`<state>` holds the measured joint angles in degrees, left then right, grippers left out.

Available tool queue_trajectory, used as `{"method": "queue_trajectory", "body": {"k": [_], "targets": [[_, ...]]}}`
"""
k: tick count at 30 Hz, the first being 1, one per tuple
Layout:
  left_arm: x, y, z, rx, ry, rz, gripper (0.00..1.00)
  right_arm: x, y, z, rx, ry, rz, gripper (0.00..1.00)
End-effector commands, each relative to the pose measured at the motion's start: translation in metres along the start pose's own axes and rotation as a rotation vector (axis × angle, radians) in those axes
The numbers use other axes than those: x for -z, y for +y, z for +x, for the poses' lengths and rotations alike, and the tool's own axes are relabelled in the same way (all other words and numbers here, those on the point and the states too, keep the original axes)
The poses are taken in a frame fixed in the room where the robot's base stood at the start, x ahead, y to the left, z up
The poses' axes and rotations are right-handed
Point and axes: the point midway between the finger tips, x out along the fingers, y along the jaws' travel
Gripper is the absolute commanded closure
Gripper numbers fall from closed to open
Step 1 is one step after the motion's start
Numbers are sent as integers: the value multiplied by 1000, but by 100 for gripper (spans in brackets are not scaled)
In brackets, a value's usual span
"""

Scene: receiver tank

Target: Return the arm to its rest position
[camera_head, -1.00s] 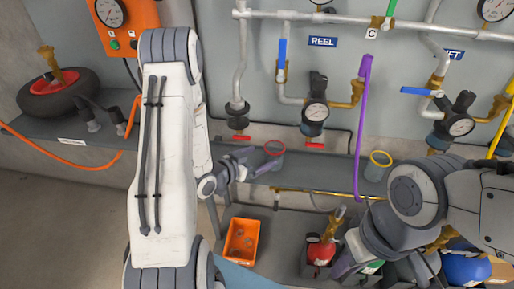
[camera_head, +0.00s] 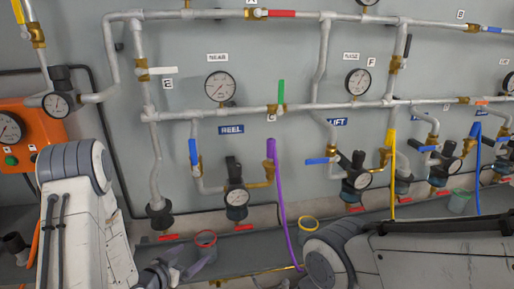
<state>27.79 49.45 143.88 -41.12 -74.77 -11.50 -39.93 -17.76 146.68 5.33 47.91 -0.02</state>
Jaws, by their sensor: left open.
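My left arm (camera_head: 75,225) comes up at the left edge and bends down toward the shelf. Its gripper (camera_head: 183,265) is low in the view, open, close to a grey cup with a red rim (camera_head: 205,239) on the shelf. I cannot tell whether a finger touches the cup. My right arm (camera_head: 440,258) fills the bottom right corner. Its gripper is out of view.
A grey wall panel carries pipes, valves and gauges (camera_head: 220,86). A yellow-rimmed cup (camera_head: 308,224) stands right of the red-rimmed one. An orange box (camera_head: 25,135) is at the left.

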Motion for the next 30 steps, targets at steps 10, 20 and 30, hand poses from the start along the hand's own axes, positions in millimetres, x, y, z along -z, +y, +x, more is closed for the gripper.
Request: {"method": "queue_trajectory", "body": {"k": [10, 20, 30], "targets": [[17, 4, -28, 138, -467, 17, 0, 0, 0, 0, 0, 0, 0, 75], [36, 72, -117, 188, -828, -208, 0, 0, 0, 0, 0, 0, 0, 75], [55, 193, -176, -71, -988, -14, 0, 0, 0, 0, 0, 0, 0, 75]]}}
